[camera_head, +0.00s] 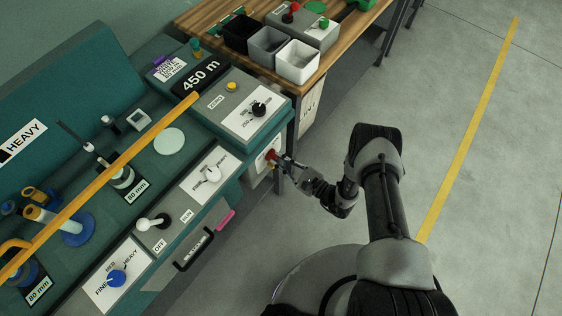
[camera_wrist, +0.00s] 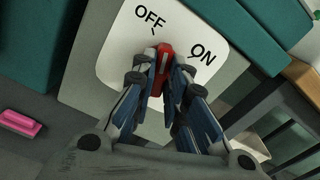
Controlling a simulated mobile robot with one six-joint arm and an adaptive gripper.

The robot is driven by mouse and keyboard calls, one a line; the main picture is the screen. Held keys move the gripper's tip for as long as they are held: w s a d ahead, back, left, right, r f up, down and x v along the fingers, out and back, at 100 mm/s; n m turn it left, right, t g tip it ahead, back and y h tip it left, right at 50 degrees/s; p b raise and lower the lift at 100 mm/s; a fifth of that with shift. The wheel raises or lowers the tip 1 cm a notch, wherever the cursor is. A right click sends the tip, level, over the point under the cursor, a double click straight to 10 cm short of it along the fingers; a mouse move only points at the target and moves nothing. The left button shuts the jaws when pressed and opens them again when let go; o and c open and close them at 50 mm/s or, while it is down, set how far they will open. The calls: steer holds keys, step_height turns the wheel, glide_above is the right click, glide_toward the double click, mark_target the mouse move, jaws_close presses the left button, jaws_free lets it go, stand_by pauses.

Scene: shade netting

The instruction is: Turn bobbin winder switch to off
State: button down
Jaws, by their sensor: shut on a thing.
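The red switch handle (camera_wrist: 163,60) is on a white plate (camera_wrist: 120,45) marked OFF and ON in the wrist view. Its visible end points up in the picture, between the two labels; its exact setting is hard to read. My gripper (camera_wrist: 163,85) is shut on the handle, with one finger on each side. The fingers hide part of the handle and the lower plate. In the head view the red switch (camera_head: 271,154) is on the front of the teal machine, below the black knob panel, and my gripper (camera_head: 277,159) reaches it from the right.
The machine top holds a black selector knob (camera_head: 259,109), a white knob (camera_head: 212,174), a white lever (camera_head: 151,223) and a blue knob (camera_head: 117,277). A pink object (camera_head: 225,220) is at the front edge. A wooden table (camera_head: 215,12) with bins stands behind. Floor at right is clear.

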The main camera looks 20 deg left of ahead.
steer(key=n, duration=0.4)
steer(key=shift+n, duration=0.4)
stand_by(0.4)
steer(key=c, duration=1.6)
jaws_free()
steer(key=v, duration=1.2)
